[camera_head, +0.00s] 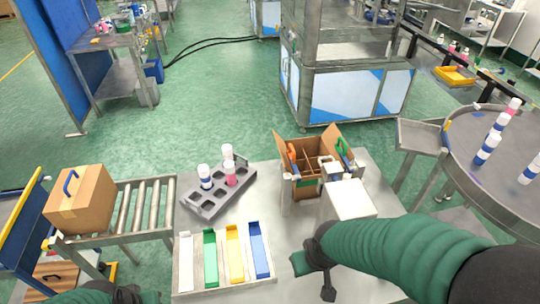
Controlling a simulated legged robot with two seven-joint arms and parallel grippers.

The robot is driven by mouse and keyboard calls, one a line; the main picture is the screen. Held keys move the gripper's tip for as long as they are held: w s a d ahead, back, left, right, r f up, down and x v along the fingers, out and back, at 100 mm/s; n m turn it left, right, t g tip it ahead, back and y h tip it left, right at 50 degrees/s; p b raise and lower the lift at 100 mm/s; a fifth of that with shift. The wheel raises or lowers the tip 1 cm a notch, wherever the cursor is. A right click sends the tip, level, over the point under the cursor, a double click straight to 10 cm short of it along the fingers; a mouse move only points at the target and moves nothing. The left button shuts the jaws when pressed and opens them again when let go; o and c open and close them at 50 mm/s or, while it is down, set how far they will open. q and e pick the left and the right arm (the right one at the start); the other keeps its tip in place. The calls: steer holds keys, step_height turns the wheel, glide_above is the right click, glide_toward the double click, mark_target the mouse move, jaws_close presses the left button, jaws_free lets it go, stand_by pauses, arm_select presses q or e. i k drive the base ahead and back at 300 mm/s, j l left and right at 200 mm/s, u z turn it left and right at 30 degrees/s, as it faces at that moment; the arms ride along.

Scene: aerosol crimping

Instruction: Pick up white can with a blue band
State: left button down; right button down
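A white can with a blue band (206,177) stands upright in the grey tray (207,208) on the table. A white can with a pink band (230,175) and another white-topped can (227,153) stand in the same tray. More white cans with blue bands (487,150) stand on the round table at the right. My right gripper (314,277) is over the front of the table, right of the coloured bins. Its fingers look apart and empty, away from the cans. My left gripper (128,294) is at the bottom edge, partly cut off; its fingers are unclear.
An open cardboard box (305,184) with dividers and a white box (349,199) stand right of the tray. Coloured bins (235,252) lie in front. A roller conveyor (146,208) with a closed carton (82,200) is at the left. The round table (470,170) is at right.

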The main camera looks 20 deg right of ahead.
mark_target(227, 152)
steer(key=z, duration=0.2)
steer(key=k+j, duration=0.15)
steer(key=j, duration=0.25)
steer(key=k+j, duration=0.15)
steer(key=j, duration=0.2)
steer(key=k+j, duration=0.15)
steer(key=j, duration=0.25)
steer(key=k+j, duration=0.1)
steer(key=j, duration=0.25)
steer(key=k+j, duration=0.15)
steer(key=j, duration=0.25)
steer(key=i+j, duration=0.25)
steer(key=j, duration=0.15)
steer(key=i+j, duration=0.25)
steer(key=i+j+z, duration=0.1)
steer(key=i+j, duration=0.15)
steer(key=j, duration=0.25)
steer(key=i+j, duration=0.1)
steer(key=i, duration=1.2)
